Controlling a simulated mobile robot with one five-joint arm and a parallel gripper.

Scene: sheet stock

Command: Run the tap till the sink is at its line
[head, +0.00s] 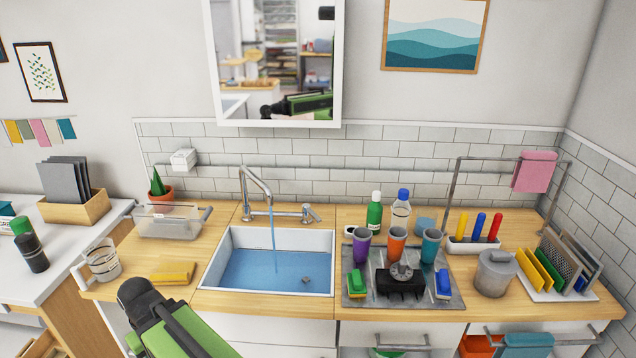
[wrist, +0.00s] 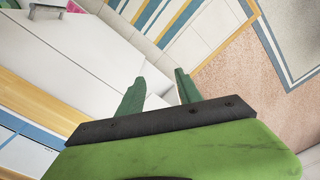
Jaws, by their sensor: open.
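The sink (head: 214,262) is a white rectangular basin set in the wooden counter, with blue water (head: 262,275) in it. A thin blue stream (head: 272,235) falls from the metal tap (head: 252,183) into the water. The tap's lever (head: 310,213) is at the right of its base. A small grey object (head: 305,281) shows in the water at the right. I cannot make out a fill line on the basin wall. My gripper (wrist: 157,92) is open and empty in the wrist view, with white panels and floor beyond its green fingers, away from the tap.
My green arm rises before the counter, left of the sink. A yellow cloth (head: 173,273) and clear tub (head: 168,222) lie left of the sink. A metal tray (head: 352,296) with cups (head: 397,243) stands right, bottles (head: 375,212) behind it. A mirror (head: 277,120) hangs above.

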